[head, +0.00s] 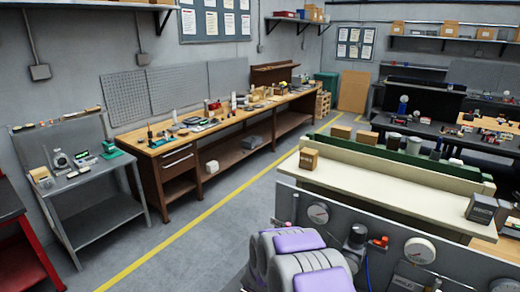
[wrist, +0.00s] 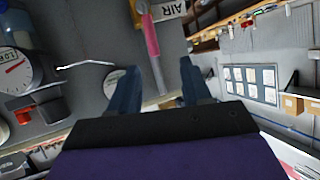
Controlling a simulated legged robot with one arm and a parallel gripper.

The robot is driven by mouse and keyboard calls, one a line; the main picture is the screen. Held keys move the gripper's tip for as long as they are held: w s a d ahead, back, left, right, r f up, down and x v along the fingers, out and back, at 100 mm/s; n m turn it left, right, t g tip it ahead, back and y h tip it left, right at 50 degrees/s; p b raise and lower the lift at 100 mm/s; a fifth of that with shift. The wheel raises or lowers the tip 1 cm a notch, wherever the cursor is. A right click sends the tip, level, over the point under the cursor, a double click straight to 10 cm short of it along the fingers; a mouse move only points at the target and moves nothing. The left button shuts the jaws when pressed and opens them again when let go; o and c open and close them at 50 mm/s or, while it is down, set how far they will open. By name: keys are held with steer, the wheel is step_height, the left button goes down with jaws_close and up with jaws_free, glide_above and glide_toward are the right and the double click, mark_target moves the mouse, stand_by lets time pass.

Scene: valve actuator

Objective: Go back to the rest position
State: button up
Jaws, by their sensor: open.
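My gripper (wrist: 157,82) shows in the wrist view with its two dark fingers apart. No object is clearly held. A pink-red handle (wrist: 151,40) hangs in the picture's gap between the fingers, beside an "AIR" label (wrist: 170,9); I cannot tell how far beyond the fingertips it is. A round gauge (wrist: 14,70) and a dark cylindrical fitting (wrist: 48,106) are at left. In the head view, the grey panel (head: 296,198) carries gauges (head: 318,213) and a red-orange fitting (head: 380,241). My grey and purple arm covers part of it; my fingertips are not clear there.
A long wooden workbench (head: 165,140) and a grey table (head: 95,180) line the left wall. The floor (head: 210,235) between is clear, with a yellow line.

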steer(key=s+a+r+n+g+y+b, duration=0.1)
steer(key=s+a+n+g+y+b, duration=0.2)
steer(key=s, duration=0.6)
steer(key=s+a+r+n+g+y+b, duration=0.1)
steer(key=s+g+y+b, duration=0.2)
steer(key=s+b, duration=0.45)
steer(key=s+d+f+g+h+b, duration=0.1)
steer(key=s+d, duration=0.3)
steer(key=s, duration=0.8)
steer(key=s+d+f+g+b, duration=0.1)
steer(key=s+d+g+b, duration=0.2)
steer(key=s, duration=0.9)
steer(key=s+d+f+g+h+b, duration=0.1)
steer(key=s+d+g, duration=0.3)
steer(key=s, duration=0.9)
steer(key=shift+d+h+b, duration=0.3)
steer(key=shift+b, duration=0.35)
